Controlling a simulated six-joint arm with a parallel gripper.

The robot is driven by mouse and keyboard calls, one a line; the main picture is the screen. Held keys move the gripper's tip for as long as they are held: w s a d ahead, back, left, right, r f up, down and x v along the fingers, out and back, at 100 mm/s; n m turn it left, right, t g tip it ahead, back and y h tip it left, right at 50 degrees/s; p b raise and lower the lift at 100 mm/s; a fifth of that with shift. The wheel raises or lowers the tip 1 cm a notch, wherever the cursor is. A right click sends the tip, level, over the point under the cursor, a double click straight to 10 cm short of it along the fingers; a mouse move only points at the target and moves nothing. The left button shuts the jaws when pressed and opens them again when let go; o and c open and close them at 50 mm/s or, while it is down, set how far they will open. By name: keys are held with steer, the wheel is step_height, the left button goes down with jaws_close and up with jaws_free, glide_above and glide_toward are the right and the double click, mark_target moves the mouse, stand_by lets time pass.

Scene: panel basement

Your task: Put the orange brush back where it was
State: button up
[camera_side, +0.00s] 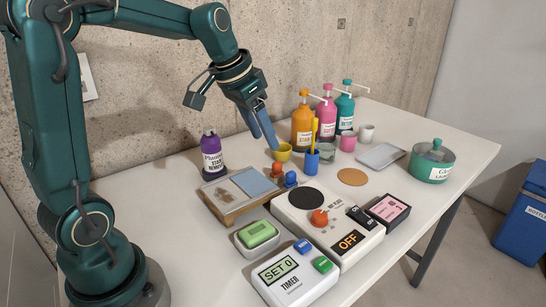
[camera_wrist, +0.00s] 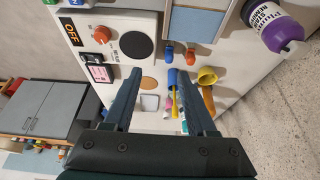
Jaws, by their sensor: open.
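The orange brush (camera_side: 314,131) shows as a yellow-orange stick standing upright in a blue cup (camera_side: 312,162) on the table. Its lower end is hidden in the cup. In the wrist view the brush (camera_wrist: 174,103) and the blue cup (camera_wrist: 173,78) lie beyond and between my fingers. My gripper (camera_side: 267,138) is open and empty, pointing down above the table. In the side view it is left of the brush, near the yellow cup (camera_side: 284,152). In the wrist view my gripper (camera_wrist: 158,78) has both fingers apart with nothing between them.
Orange (camera_side: 303,126), pink (camera_side: 326,120) and teal (camera_side: 345,112) pump bottles stand behind the blue cup. A glass (camera_side: 327,153) is beside it. A purple bottle (camera_side: 212,157), a framed board (camera_side: 228,208) and a hot plate with a red knob (camera_side: 340,225) surround the area. A cork disc (camera_side: 352,177) lies right.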

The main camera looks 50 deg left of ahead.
steer(key=s+d+f, duration=0.1)
steer(key=s+d, duration=0.3)
steer(key=s, duration=0.4)
steer(key=s+d+f+t, duration=0.1)
steer(key=s+d, duration=0.4)
steer(key=s, duration=0.3)
